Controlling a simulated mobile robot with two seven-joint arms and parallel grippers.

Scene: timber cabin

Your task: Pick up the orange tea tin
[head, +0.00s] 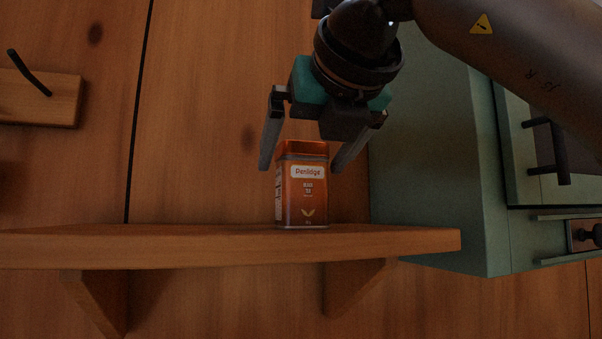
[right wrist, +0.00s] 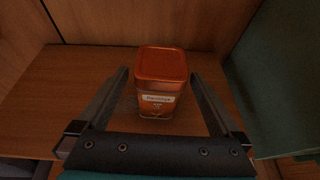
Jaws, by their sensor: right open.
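The orange tea tin (head: 303,200) stands upright on a wooden wall shelf (head: 150,246), near the shelf's right part, with its label facing me. In the right wrist view the tin (right wrist: 162,78) shows its orange lid and front, ahead of and between the finger tips. My right gripper (head: 303,165) is open and empty, pointing down above the tin, with one finger to each side of the tin's upper part. No contact between fingers and tin can be made out. My left gripper is in neither view.
A green cabinet (head: 440,190) stands close at the right of the shelf. A wooden rack with a dark hook (head: 30,75) is on the wall at the left. The shelf (right wrist: 60,90) is bare to the left of the tin.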

